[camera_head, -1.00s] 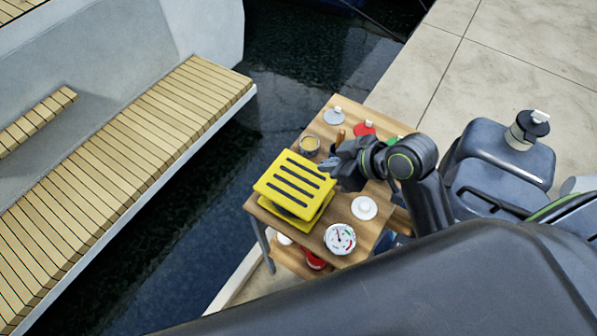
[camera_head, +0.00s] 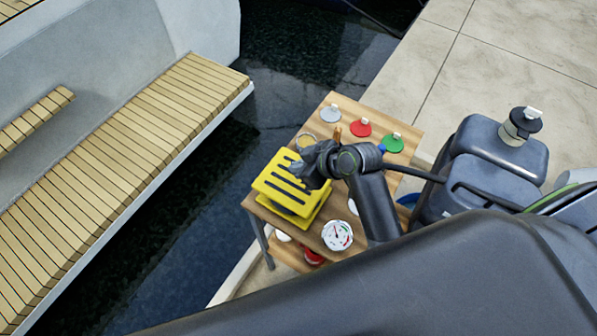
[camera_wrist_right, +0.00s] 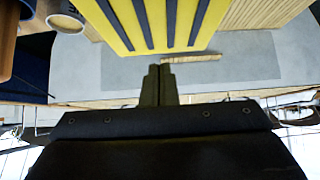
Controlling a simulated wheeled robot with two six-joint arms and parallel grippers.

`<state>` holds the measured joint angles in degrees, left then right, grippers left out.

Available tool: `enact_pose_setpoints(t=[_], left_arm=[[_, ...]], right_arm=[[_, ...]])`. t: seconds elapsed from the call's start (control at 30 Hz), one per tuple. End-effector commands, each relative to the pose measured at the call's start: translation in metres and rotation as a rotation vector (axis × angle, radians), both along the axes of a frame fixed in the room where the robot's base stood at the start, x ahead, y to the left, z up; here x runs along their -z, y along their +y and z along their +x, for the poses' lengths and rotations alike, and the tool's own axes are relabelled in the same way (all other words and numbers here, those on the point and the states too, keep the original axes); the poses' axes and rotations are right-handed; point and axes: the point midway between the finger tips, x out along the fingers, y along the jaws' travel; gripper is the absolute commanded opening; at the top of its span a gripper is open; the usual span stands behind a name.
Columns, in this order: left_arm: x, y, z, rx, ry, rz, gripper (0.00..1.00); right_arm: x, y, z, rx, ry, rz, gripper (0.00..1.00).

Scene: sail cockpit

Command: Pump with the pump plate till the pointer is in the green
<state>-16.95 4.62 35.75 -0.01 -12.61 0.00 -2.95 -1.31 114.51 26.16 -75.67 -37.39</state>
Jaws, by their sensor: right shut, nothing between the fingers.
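The yellow pump plate (camera_head: 272,187) with dark slots sits on the wooden table, its upper plate raised above a yellow base. My right gripper (camera_head: 298,168) is over the plate's right far part, shut and empty; I cannot tell whether it touches. In the right wrist view the shut fingertips (camera_wrist_right: 158,72) appear close to the edge of the slotted plate (camera_wrist_right: 160,25). The round white gauge (camera_head: 337,236) is near the table's front corner. It has coloured marks, green on its right side; the pointer is too small to read surely. My left gripper is out of view.
The wooden table (camera_head: 385,175) also holds grey (camera_head: 330,114), red (camera_head: 360,127) and green (camera_head: 393,143) knobbed discs and a round cup (camera_head: 304,141). A white disc is partly hidden by my arm. Dark water and a slatted boat bench (camera_head: 150,140) lie left.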

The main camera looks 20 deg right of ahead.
Motion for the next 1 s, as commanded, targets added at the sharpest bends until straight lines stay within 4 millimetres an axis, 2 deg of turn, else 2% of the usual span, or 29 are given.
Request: enact_pose_setpoints(t=[0.1,0.27,0.43,0.8,0.87,1.0], left_arm=[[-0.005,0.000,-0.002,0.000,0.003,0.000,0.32],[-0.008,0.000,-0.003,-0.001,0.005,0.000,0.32],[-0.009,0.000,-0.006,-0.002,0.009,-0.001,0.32],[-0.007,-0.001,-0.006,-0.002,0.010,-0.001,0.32],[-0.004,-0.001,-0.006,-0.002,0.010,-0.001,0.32],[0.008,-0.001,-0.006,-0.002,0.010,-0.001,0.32]], right_arm=[[0.017,0.000,0.000,0.001,0.006,-0.001,0.00],[0.033,0.000,0.000,0.001,0.003,-0.001,0.00],[0.040,0.000,0.000,0.001,0.001,-0.001,0.00],[0.042,0.000,0.000,0.001,0.001,-0.001,0.00],[0.047,0.000,0.000,0.001,0.001,-0.001,0.00],[0.069,0.000,0.000,0.000,0.003,-0.001,0.00]])
